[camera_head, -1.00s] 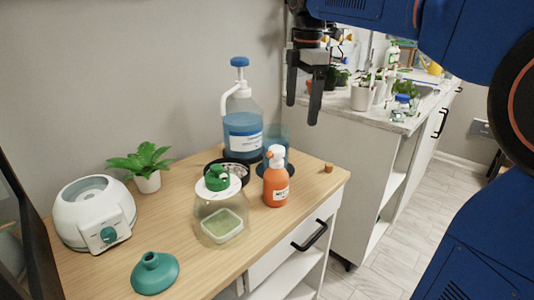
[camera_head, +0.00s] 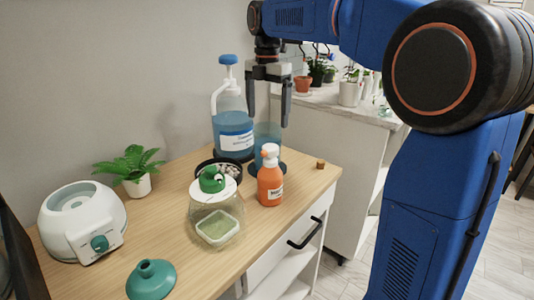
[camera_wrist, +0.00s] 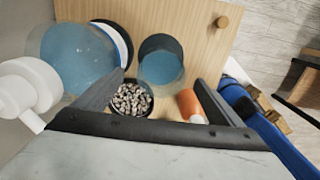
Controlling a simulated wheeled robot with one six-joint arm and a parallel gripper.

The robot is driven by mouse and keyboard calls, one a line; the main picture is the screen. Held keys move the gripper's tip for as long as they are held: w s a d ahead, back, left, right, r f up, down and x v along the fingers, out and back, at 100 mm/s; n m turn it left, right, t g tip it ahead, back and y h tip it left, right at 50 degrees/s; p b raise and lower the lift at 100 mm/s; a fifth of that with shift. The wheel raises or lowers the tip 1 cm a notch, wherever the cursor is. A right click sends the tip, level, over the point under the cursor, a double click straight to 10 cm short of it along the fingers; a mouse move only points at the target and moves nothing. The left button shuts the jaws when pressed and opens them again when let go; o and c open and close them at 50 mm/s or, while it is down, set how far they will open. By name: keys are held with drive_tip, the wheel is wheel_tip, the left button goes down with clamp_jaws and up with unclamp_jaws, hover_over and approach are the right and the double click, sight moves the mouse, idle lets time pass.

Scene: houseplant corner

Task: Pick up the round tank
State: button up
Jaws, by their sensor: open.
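The round tank (camera_head: 266,135) is a see-through blue cylinder with a dark round base. It stands upright on the wooden top, behind the orange bottle and right of the big blue jug. In the wrist view the tank (camera_wrist: 161,66) shows whole, between and beyond the two fingers. My gripper (camera_head: 268,119) is open and empty, pointing down above the tank, with a finger to each side in the picture. In the wrist view my gripper (camera_wrist: 158,76) has nothing between its jaws. I cannot tell the exact height gap to the tank.
Close by stand the blue jug (camera_head: 234,135), a pebble-filled dark bowl (camera_wrist: 132,99), and the orange pump bottle (camera_head: 270,187). A clear green-capped vessel (camera_head: 216,210), teal funnel (camera_head: 151,279), white round appliance (camera_head: 82,220) and plant (camera_head: 138,185) are further left. A cork (camera_head: 320,164) lies right.

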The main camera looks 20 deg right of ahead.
sight(267, 139)
drive_tip(key=shift+s+f, duration=0.2)
drive_tip(key=shift+f, duration=4.3)
drive_tip(key=c, duration=1.9)
drive_tip(key=shift+o, duration=0.2)
drive_tip(key=shift+r, duration=0.1)
